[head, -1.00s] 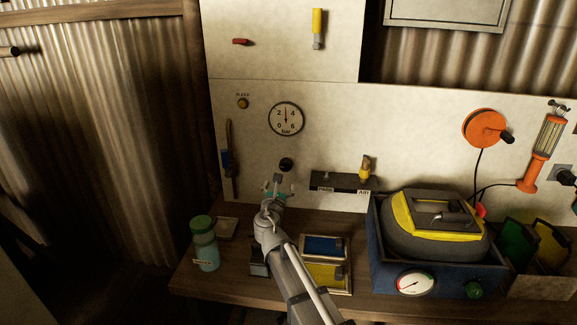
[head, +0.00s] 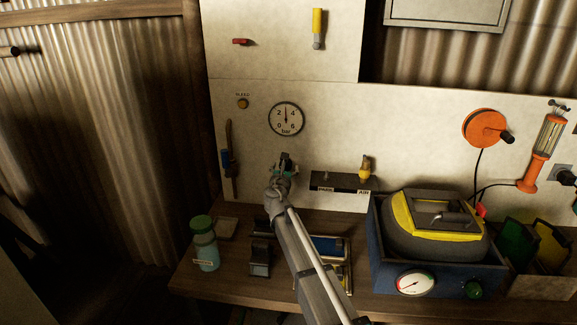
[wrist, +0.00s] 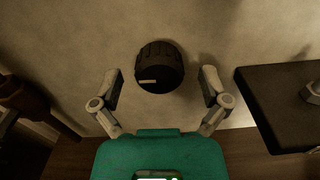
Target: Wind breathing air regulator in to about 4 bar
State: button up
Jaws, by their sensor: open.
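A black ribbed knob (wrist: 160,62) with a pale pointer mark at its lower left sticks out of the pale wall panel. In the head view it is largely hidden by my gripper (head: 286,165). Above it is a round white gauge (head: 286,119) marked 0, 2, 4, 6 bar. Its needle points about straight up, near 3 bar. In the wrist view my gripper (wrist: 161,80) is open, one finger on each side of the knob. Gaps show between both fingers and the knob. I cannot tell how far the fingertips reach along it.
A dark shelf (head: 325,182) with a yellow fitting (head: 365,168) juts out right of the knob. A blue tool (head: 227,165) hangs left. On the bench (head: 225,284) stand a green-capped bottle (head: 204,244), trays (head: 328,247) and a blue box (head: 440,277) with a dial and green knob.

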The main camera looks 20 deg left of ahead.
jog(key=shift+x, duration=1)
jog(key=c, duration=1.1)
jog(key=shift+s+d, duration=0.15)
jog(key=shift+d, duration=0.2)
jog(key=shift+c, duration=0.2)
jog(key=shift+a, duration=0.35)
jog(key=shift+m, duration=0.3)
